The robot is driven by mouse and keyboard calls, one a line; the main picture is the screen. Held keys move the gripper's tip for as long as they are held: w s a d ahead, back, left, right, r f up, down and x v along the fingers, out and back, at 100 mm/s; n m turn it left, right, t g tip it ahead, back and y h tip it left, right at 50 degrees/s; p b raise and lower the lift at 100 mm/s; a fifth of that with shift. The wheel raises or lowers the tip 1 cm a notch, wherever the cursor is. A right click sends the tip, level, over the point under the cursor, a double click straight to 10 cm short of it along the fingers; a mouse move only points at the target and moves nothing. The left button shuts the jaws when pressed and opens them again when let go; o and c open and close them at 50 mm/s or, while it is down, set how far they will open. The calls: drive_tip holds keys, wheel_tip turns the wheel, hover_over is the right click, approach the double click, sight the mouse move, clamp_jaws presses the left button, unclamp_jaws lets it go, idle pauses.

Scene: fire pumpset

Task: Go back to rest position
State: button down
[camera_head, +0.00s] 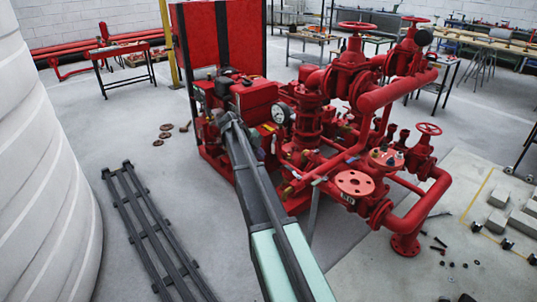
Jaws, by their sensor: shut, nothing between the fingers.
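My arm reaches from the bottom edge up to the red fire pumpset (350,110), in the middle and right of the view. My gripper (228,119) is small and dark at the arm's far end, in front of the red engine block (254,97). It is shut, with nothing seen in it. A round white-faced gauge (280,113) is just to its right. Whether the gripper touches the engine cannot be told. My arm hides part of the pumpset's lower left side.
A large white ribbed tank (40,180) fills the left edge. A dark slatted rack (150,235) lies on the floor. Several brown discs lie left of the pumpset. Grey blocks (497,222) and loose bolts are at right. Red-topped tables (120,50) and workbenches stand behind.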

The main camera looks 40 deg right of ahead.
drive_tip(key=s+a+f+n+t+y, duration=0.1)
drive_tip(key=s+a+n+y, duration=0.2)
drive_tip(key=s+a+n, duration=1)
drive_tip(key=s+a+n+t+y+p, duration=0.1)
drive_tip(key=s+a+n+t+y, duration=0.1)
drive_tip(key=s+a+n, duration=1.1)
drive_tip(key=a+n+y, duration=0.1)
drive_tip(key=a+n, duration=0.5)
drive_tip(key=a, duration=0.2)
drive_tip(key=shift+f+n+y, duration=0.3)
drive_tip(key=shift+f, duration=0.1)
